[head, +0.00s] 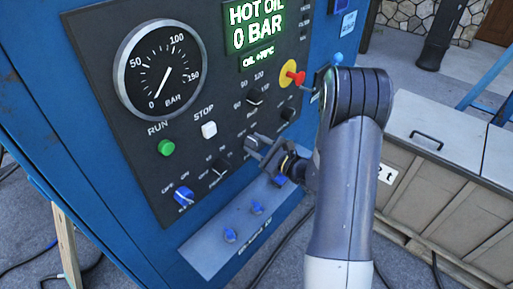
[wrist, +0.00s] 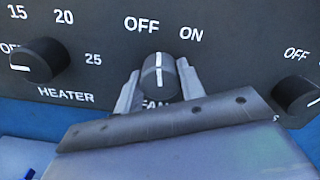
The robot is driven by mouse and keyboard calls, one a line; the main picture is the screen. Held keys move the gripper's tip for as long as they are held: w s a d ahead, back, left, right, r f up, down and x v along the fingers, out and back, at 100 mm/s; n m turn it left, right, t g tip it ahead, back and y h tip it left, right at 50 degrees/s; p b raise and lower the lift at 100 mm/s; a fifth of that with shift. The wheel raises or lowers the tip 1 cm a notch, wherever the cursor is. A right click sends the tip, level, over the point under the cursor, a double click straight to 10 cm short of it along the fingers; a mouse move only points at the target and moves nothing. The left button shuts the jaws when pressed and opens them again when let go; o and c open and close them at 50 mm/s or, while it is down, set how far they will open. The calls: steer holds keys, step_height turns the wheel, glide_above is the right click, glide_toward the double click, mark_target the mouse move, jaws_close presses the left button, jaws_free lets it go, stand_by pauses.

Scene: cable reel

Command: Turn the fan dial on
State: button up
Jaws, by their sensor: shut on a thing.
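The fan dial (wrist: 158,76) is a black round knob with a white line, in the middle of the wrist view. OFF is printed above it and ON above right. Its line points almost straight up, between the two labels and nearer OFF. My gripper (wrist: 160,88) has one finger on each side of the dial and is shut on it. The FAN label below is partly covered by my gripper. In the head view my gripper (head: 257,147) is at the control panel (head: 190,125), and the fan dial is hidden behind the fingers.
The heater dial (wrist: 40,61) is to the left and another black dial (wrist: 298,99) close on the right. In the head view, a red and yellow knob (head: 291,73), green RUN button (head: 166,147), white STOP button (head: 209,130) and blue knob (head: 183,196) surround the area.

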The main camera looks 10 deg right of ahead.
steer(key=m+b, duration=0.1)
steer(key=m, duration=0.3)
steer(key=shift+m, duration=2.2)
steer(key=o, duration=1)
steer(key=b+v, duration=0.2)
steer(key=v, duration=0.9)
steer(key=shift+w+a, duration=0.1)
